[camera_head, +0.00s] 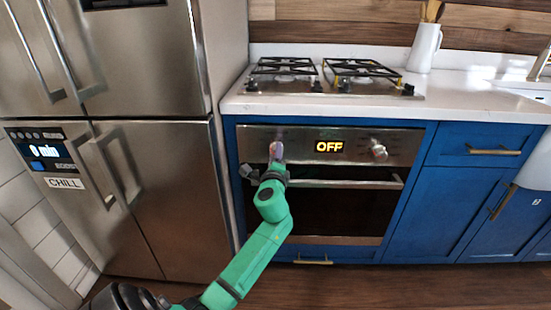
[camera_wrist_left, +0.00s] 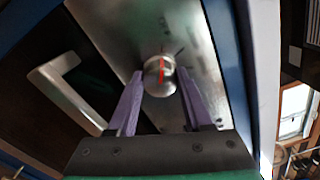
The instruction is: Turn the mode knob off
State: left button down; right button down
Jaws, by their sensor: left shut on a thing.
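The mode knob (camera_wrist_left: 158,78) is a round metal knob with a red pointer line, on the oven's steel front panel in the left wrist view. My left gripper (camera_wrist_left: 157,95) has its two purple fingers on either side of the knob and is shut on it. In the head view my left gripper (camera_head: 276,152) reaches the left part of the oven panel and hides the knob there. The oven display (camera_head: 329,146) reads OFF in orange letters. My right gripper is not in view.
A second knob (camera_head: 378,150) sits right of the display. The oven handle (camera_head: 345,183) runs below the panel. A steel fridge (camera_head: 180,160) stands close on the left. Above are a gas cooktop (camera_head: 325,90) and a white pitcher (camera_head: 424,47). Blue cabinets (camera_head: 400,230) flank the oven.

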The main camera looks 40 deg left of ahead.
pick_arm(q)
jog(key=shift+f+n, duration=0.1)
jog(key=shift+n, duration=0.2)
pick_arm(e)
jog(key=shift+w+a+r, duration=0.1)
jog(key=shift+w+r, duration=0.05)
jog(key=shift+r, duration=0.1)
pick_arm(q)
jog(key=shift+c, duration=1.6)
grip_release()
jog(key=shift+s+d, duration=0.1)
jog(key=shift+s+d, duration=0.2)
jog(key=shift+s, duration=0.05)
jog(key=v, duration=1.3)
jog(key=shift+s+d, duration=0.2)
jog(key=shift+s, duration=0.1)
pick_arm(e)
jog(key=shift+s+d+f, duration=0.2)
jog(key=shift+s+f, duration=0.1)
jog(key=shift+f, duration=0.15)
